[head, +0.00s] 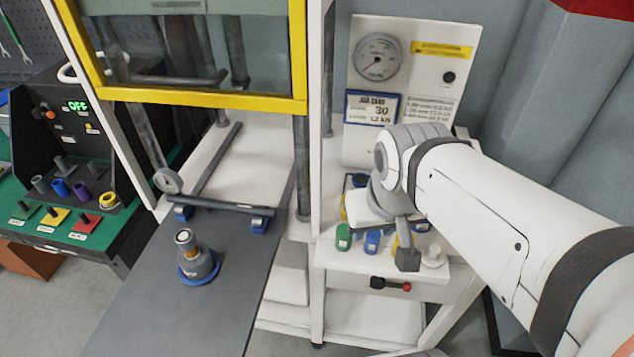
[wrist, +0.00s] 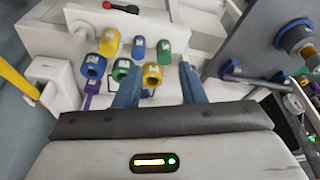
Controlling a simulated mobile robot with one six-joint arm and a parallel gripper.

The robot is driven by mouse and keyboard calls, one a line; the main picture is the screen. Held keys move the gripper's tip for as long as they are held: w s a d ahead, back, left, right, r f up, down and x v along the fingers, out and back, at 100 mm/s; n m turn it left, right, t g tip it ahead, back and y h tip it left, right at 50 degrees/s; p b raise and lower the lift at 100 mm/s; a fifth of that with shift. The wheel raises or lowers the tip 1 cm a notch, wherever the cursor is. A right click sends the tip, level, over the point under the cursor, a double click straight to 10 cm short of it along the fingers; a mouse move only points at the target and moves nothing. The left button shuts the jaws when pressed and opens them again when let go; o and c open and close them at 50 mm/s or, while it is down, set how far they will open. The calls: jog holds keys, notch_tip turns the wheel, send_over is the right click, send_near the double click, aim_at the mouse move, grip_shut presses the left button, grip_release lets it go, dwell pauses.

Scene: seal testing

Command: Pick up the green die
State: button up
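The green die (head: 343,237) is a short cylinder standing on the white shelf, at the front left of a group of dies. It also shows in the wrist view (wrist: 163,51), beyond my fingers. My gripper (wrist: 160,68) is open and empty, its two grey-blue fingers apart. A yellow die (wrist: 152,75) shows between the fingers, nearer the gripper than the green die. In the head view my arm's end covers part of the die group, and the fingertips cannot be made out clearly.
A blue die (wrist: 138,48) stands beside the green one. Another yellow die (wrist: 110,42), a blue die (wrist: 95,66) and a purple die (wrist: 91,90) are close by. A press with a yellow-framed guard (head: 205,100) stands left. A gauge panel (head: 408,70) rises behind the shelf.

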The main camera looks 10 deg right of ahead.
jog(key=shift+w+d+r, duration=0.1)
jog(key=shift+o, duration=1.4)
jog(key=shift+w+d, duration=0.1)
jog(key=shift+w, duration=0.1)
jog(key=shift+o, duration=1.4)
jog(key=w+a+f+g, duration=0.1)
jog(key=w+f, duration=0.3)
jog(key=w, duration=0.3)
jog(key=shift+w+f+g+b, duration=0.15)
jog(key=shift+f+g+b, duration=0.15)
jog(key=shift+f+b, duration=0.05)
jog(key=g, duration=0.2)
send_over(345, 231)
jog(key=shift+n, duration=0.4)
jog(key=f, duration=0.8)
jog(key=shift+w+a, duration=0.1)
jog(key=shift+w, duration=0.2)
jog(key=shift+w+f, duration=0.15)
jog(key=shift+f, duration=0.5)
jog(key=f, duration=0.4)
jog(key=f+p, duration=0.1)
jog(key=f, duration=0.2)
jog(key=shift+s+f, duration=0.1)
jog(key=shift+s, duration=0.3)
